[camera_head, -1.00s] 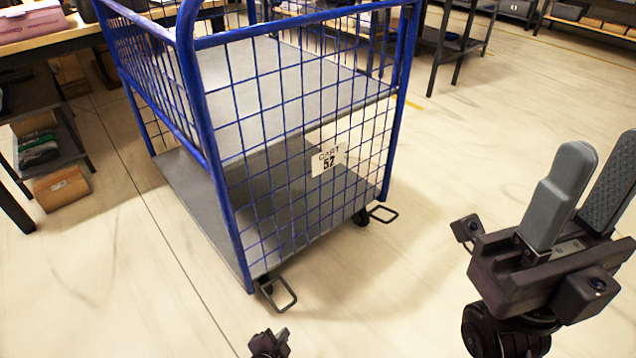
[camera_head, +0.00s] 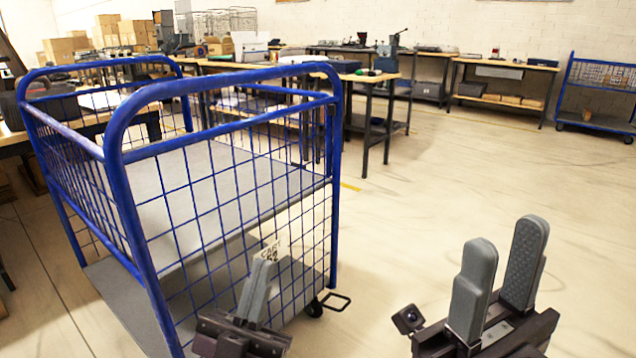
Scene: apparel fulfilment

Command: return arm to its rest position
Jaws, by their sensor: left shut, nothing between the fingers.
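My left gripper (camera_head: 266,258) is low in the middle of the head view, in front of the cart's mesh. Its grey fingers are together with nothing between them. My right gripper (camera_head: 505,236) is at the lower right, pointing up. Its two grey fingers stand apart with an empty gap between them.
A blue mesh cart (camera_head: 123,190) with grey shelves fills the left side, close to my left gripper. Workbenches (camera_head: 370,78) with boxes and tools stand behind it. Another blue cart (camera_head: 597,122) is at the far right. The floor (camera_head: 440,180) at centre right is clear.

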